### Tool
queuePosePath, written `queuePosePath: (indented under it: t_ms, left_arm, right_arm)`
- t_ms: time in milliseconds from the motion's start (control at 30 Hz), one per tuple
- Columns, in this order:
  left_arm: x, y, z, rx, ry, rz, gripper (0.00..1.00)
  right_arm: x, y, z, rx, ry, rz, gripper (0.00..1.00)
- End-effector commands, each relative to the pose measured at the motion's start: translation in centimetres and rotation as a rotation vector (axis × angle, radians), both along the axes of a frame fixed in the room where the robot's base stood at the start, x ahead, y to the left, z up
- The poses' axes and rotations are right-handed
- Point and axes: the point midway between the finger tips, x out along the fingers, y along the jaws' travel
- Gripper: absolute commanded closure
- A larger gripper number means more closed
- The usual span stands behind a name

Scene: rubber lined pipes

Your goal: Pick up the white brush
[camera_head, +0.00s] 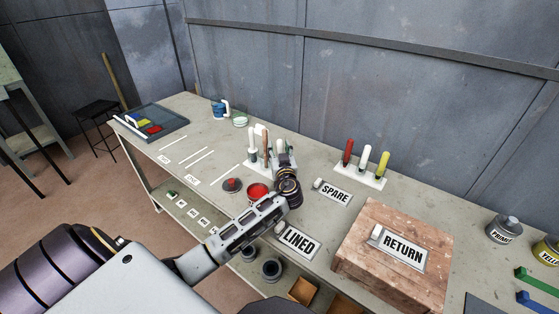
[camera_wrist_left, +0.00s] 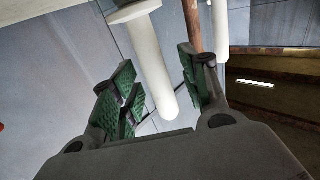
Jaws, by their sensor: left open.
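In the head view a white rack (camera_head: 256,171) behind my left gripper holds upright handles, among them a white one (camera_head: 252,138) and a brown one. In the left wrist view a white rod (camera_wrist_left: 152,65) with a wide flange lies between the open green-padded fingers of my left gripper (camera_wrist_left: 160,88), with space visible on both sides. I cannot tell for sure whether this rod is the white brush. My left gripper (camera_head: 284,160) covers part of the rack in the head view. Another white handle (camera_head: 364,157) stands in a second rack. My right gripper is not in view.
The second rack (camera_head: 372,183) also holds red and yellow handles. A red pot (camera_head: 257,190) and a dark disc (camera_head: 231,185) stand near my left arm.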

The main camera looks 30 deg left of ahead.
Motion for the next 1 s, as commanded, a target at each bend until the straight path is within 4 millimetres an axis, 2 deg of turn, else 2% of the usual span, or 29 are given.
queuePosePath:
  t_ms: [200, 533, 1000]
  left_arm:
    - [0.0, 0.0, 0.0, 0.000, 0.000, 0.000, 0.56]
    - [0.0, 0.0, 0.0, 0.000, 0.000, 0.000, 0.99]
    - [0.0, 0.0, 0.7, -0.001, -0.002, 0.000, 1.00]
  right_arm:
    - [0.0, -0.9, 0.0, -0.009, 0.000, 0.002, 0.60]
    - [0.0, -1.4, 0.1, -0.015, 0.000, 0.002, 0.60]
    - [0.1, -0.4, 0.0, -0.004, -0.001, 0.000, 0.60]
